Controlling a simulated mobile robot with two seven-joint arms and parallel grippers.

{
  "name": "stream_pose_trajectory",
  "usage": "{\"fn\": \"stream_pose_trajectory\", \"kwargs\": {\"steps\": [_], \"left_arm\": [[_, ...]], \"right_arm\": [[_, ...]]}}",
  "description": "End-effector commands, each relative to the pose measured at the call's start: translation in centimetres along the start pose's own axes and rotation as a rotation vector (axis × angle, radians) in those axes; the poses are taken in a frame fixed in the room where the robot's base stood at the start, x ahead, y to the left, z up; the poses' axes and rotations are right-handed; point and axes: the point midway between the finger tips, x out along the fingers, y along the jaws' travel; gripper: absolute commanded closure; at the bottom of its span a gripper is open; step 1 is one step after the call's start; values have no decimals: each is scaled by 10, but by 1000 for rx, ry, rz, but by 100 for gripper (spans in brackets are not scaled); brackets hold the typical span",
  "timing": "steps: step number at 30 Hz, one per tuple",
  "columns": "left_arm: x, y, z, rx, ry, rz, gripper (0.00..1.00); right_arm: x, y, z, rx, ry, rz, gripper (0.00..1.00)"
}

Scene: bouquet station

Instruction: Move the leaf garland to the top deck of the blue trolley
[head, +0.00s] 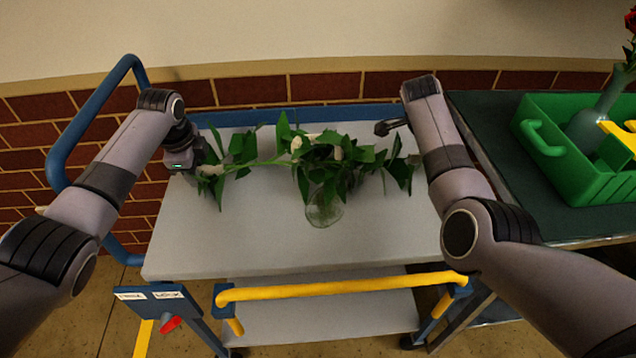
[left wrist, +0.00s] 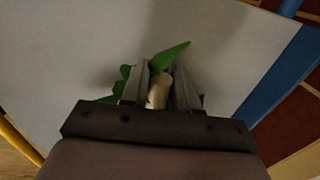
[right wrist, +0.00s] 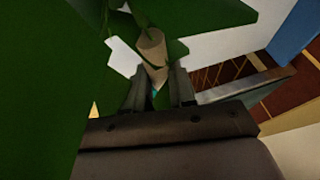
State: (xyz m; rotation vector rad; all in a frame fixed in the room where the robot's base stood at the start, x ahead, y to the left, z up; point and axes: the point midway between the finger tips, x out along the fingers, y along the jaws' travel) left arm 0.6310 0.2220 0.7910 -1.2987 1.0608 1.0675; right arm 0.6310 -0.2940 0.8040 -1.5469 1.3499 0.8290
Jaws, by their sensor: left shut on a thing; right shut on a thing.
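The leaf garland (head: 318,172), a run of green leaves on a pale stem, stretches sideways over the grey top deck (head: 210,250) of the blue trolley. My left gripper (head: 196,165) is at its left end. In the left wrist view the jaws (left wrist: 160,88) are shut on the garland's pale end, with green leaf beside them (left wrist: 168,58). My right gripper (head: 384,128) is by its right end. In the right wrist view the jaws (right wrist: 155,88) are shut on a beige stub (right wrist: 152,47) among big leaves. Whether the garland's middle touches the deck is unclear.
A clear glass vessel (head: 325,212) shows below the garland's middle, partly hidden by leaves. The trolley has a blue handle (head: 62,155) at left and a yellow bar (head: 345,288) in front. A dark table with a green crate (head: 548,150) adjoins at right. The deck's front is bare.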

Motion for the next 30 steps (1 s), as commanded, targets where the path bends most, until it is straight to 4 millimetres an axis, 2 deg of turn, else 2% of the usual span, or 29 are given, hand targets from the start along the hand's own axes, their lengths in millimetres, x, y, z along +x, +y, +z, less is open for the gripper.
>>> {"fn": "stream_pose_trajectory", "kwargs": {"steps": [9, 10, 12, 23, 30], "left_arm": [[17, 3, 0, 0, 1, -2, 100], [15, 3, 0, 0, 1, -1, 61], [14, 3, 0, 0, 0, 0, 45], [13, 3, 0, 0, 0, 0, 45], [-2, 0, 0, 0, 0, 0, 45]], "right_arm": [[16, 3, 7, 0, 0, -2, 100], [14, 3, 6, 0, 0, -1, 65], [13, 3, 6, 0, 0, 0, 50], [12, 2, 5, 0, 0, 0, 50], [-2, -1, -1, 0, 0, 0, 50]]}}
